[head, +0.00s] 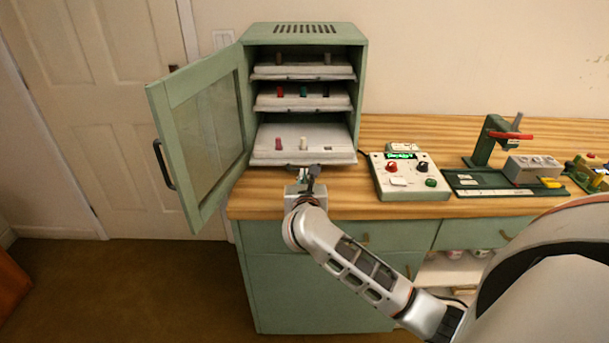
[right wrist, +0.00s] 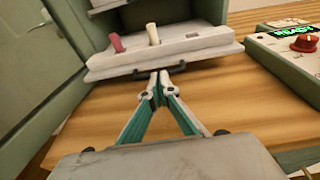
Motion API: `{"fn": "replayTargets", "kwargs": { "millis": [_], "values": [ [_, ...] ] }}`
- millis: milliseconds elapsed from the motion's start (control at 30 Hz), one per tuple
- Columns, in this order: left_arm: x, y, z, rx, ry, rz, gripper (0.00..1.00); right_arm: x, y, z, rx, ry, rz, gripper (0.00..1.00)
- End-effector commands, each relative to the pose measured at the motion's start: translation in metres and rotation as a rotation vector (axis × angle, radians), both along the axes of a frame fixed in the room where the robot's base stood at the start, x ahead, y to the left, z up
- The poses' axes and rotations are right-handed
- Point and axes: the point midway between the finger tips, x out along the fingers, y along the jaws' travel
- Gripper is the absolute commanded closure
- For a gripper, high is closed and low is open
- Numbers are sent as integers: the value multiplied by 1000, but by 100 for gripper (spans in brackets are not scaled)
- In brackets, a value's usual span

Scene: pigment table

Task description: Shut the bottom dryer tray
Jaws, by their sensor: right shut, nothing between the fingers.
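The green dryer cabinet (head: 305,32) stands on the wooden counter with its door (head: 205,130) swung open to the left. Its bottom tray (head: 325,144) is white, sticks out past the trays above, and carries a pink piece (head: 278,143) and a cream piece (head: 303,143). The right wrist view shows the tray (right wrist: 190,48) with a dark handle (right wrist: 158,70) on its front edge. My right gripper (head: 311,170) is shut and empty, its fingertips (right wrist: 159,78) right at the handle; I cannot tell whether they touch. My left gripper is not in view.
The middle tray (head: 325,102) and top tray (head: 300,70) sit further in. A control box (head: 408,178) with a lit display stands right of the cabinet. A green press-like stand (head: 490,140) and a grey block (head: 533,167) are further right. The counter in front of the cabinet is clear.

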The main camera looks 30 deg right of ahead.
Motion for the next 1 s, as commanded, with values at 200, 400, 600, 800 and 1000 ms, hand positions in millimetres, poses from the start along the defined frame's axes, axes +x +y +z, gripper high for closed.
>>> {"fn": "replayTargets", "kwargs": {
  "millis": [200, 400, 600, 800, 1000],
  "values": [
    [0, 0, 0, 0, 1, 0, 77, 9, -5, -2, 0, 0, 0, 100],
    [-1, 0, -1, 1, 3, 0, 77, 9, -5, -2, 0, 0, 0, 100],
    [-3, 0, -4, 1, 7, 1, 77, 11, -6, -3, 0, 0, -1, 100],
    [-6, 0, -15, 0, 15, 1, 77, 29, -18, -5, 1, 1, -2, 100],
    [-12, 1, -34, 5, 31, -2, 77, 63, -39, -7, 1, 2, -3, 100]
  ]
}}
